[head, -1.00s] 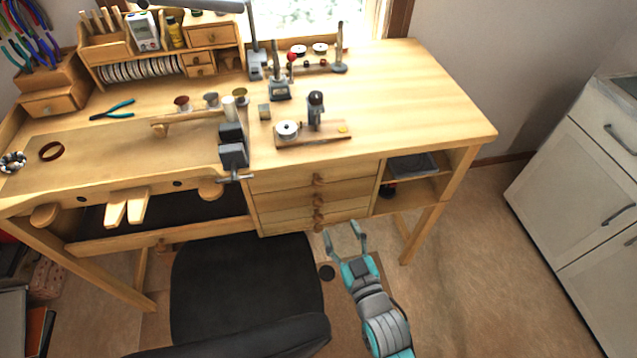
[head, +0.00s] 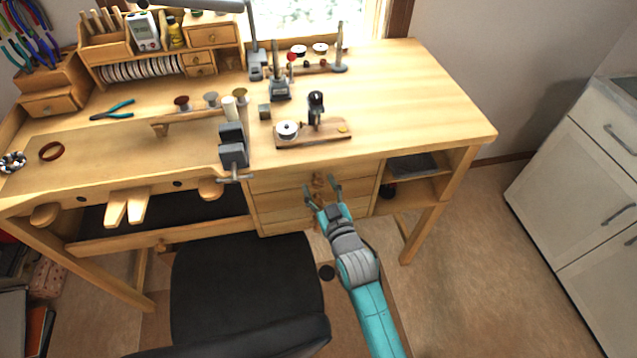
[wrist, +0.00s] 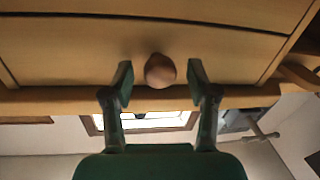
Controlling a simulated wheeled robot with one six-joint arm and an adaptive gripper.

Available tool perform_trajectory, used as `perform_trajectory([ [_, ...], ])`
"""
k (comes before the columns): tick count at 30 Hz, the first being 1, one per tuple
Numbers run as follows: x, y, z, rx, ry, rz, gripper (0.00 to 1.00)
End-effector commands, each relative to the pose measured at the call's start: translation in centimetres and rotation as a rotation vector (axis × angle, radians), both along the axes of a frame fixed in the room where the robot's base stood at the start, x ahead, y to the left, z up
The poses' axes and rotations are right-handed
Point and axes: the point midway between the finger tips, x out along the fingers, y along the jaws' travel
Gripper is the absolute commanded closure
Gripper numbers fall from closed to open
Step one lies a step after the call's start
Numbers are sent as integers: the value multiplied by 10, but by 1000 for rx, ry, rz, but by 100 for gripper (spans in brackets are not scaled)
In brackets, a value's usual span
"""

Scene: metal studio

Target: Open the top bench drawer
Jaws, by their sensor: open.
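The bench's top drawer (head: 278,182) is shut, flush in the drawer stack under the right part of the bench top. Its round wooden knob (head: 319,180) shows just beyond my fingertips. My gripper (head: 321,189) is open in front of the drawer, one finger on each side of the knob. In the wrist view the brown knob (wrist: 160,70) sits between the two spread fingers of my gripper (wrist: 160,79), with gaps on both sides. The wrist picture is upside down, with the bench edge below the drawer front. The lower knobs are partly hidden by my gripper.
A black chair (head: 245,285) stands left of my arm, close to the drawers. An open shelf (head: 410,190) is right of the drawers. A vise (head: 233,150) with a handle sits at the bench edge. Floor (head: 465,270) is clear to the right.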

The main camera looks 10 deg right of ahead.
Motion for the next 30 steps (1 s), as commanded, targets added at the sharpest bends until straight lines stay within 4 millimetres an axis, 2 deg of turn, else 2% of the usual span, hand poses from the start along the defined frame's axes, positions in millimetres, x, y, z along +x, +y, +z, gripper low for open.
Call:
perform_trajectory([
  [4,11,2,0,0,0,0,41],
  [14,14,2,0,0,0,0,41],
  [15,14,2,0,0,0,0,44],
  [22,14,2,0,0,0,0,100],
  [30,13,2,0,0,0,0,100],
])
